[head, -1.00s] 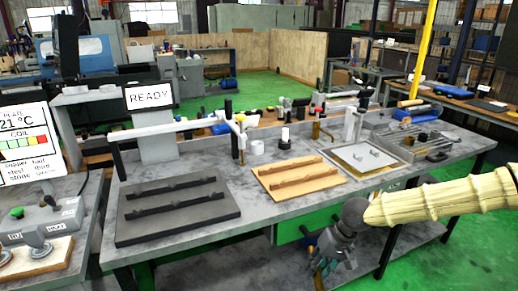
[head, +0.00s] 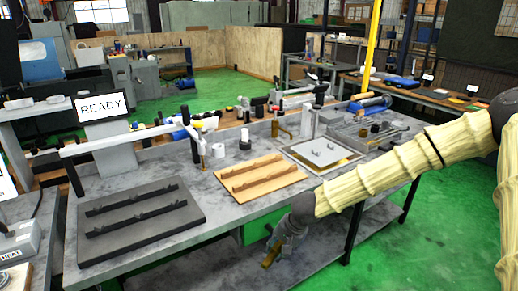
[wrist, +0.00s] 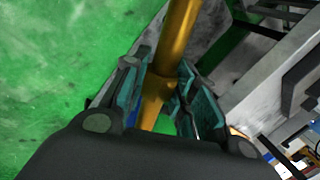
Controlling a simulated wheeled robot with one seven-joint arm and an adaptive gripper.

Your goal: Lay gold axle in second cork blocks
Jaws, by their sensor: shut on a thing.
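My gripper (head: 284,243) hangs in front of the bench's near edge, below the level of its top. It is shut on the gold axle (wrist: 180,35), which runs between the teal finger pads in the wrist view. In the head view only a short gold piece of the axle (head: 270,259) shows by the fingers. The tan, cork-coloured board (head: 240,194) bears two parallel notched rails (head: 262,171) and lies mid-bench, above and left of my gripper. No axle lies in its notches. I cannot tell which blocks count as the second ones.
A dark board (head: 100,252) with two notched rails lies on the left of the bench. A white-framed plate (head: 319,152) with small grey brackets lies to the right of the tan board. Green floor is clear at the right.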

